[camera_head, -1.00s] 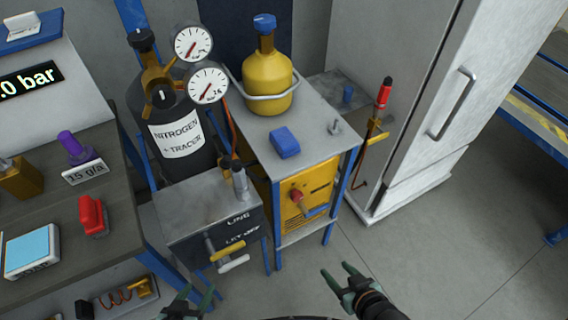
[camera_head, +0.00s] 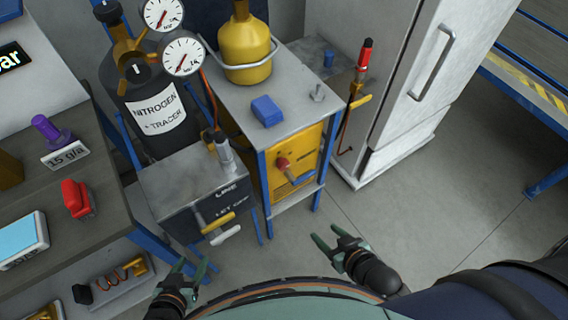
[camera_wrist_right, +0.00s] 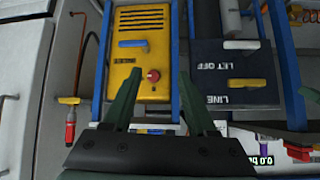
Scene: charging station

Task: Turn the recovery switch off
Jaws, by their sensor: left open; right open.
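A yellow machine (camera_head: 308,152) stands in the blue-framed stand, with a red knob (camera_head: 283,163) and a blue handle (camera_head: 299,181) on its front. In the right wrist view the machine (camera_wrist_right: 140,20) appears inverted, with the red knob (camera_wrist_right: 153,75) seen between the fingers and the blue handle (camera_wrist_right: 132,43) above it. Which part is the recovery switch I cannot read. My right gripper (camera_head: 327,239) is open and empty, below and right of the machine in the head view, apart from it. My left gripper (camera_head: 192,267) is open and empty, below the grey line box.
The grey line box (camera_head: 178,185) with yellow and white handles juts out left of the machine. A blue block (camera_head: 267,110) and a yellow cylinder (camera_head: 245,47) sit on the stand. A white cabinet (camera_head: 400,100) stands right. Floor (camera_head: 400,220) in front is clear.

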